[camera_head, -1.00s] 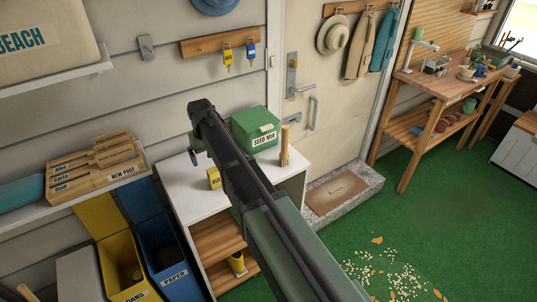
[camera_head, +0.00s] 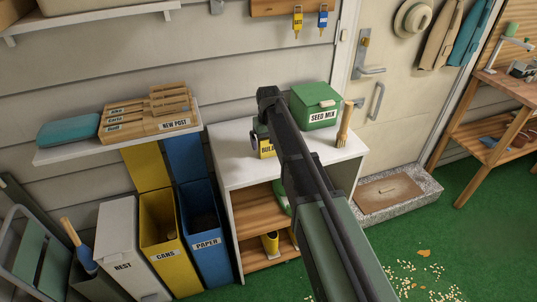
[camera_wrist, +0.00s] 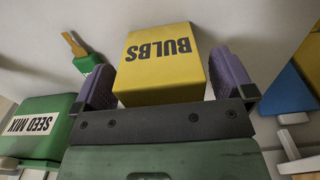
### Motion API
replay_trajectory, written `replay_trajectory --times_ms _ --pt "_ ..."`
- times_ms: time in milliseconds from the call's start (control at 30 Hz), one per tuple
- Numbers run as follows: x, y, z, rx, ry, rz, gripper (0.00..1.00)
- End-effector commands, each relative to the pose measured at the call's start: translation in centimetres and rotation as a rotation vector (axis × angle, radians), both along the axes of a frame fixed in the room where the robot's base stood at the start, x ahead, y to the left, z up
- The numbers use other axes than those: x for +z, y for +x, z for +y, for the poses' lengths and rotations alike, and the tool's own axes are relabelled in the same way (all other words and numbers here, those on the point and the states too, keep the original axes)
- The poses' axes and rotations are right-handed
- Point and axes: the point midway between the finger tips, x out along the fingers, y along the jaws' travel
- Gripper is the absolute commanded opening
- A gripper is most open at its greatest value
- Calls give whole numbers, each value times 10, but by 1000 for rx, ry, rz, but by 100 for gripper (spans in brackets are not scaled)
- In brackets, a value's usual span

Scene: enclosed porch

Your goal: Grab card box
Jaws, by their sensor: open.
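A small yellow box labelled BULBS (camera_head: 266,149) stands on the white top of a cabinet, partly hidden by my arm in the head view. No box is labelled as a card box. In the wrist view the yellow box (camera_wrist: 163,60) sits between the two purple finger pads, its label upside down. My gripper (camera_wrist: 165,82) is open around it, with a narrow gap seen on the right side; contact on the left cannot be told. In the head view my gripper (camera_head: 262,128) is down at the box, its fingers mostly hidden.
A green SEED MIX box (camera_head: 315,106) and a wooden-handled brush (camera_head: 345,125) stand to the right on the white cabinet top (camera_head: 235,170). A shelf with a NEW POST rack (camera_head: 150,122) and several bins, including the blue PAPER bin (camera_head: 205,235), are to the left.

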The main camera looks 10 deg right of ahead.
Motion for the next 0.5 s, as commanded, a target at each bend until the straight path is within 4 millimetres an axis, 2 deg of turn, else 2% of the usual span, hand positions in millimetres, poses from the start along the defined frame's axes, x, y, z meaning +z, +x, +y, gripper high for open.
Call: replay_trajectory --times_ms 33,267,500 --pt "-14 0 0 0 0 0 100" --pt "-9 0 1 1 0 0 100" --pt "-9 0 1 1 0 0 63"
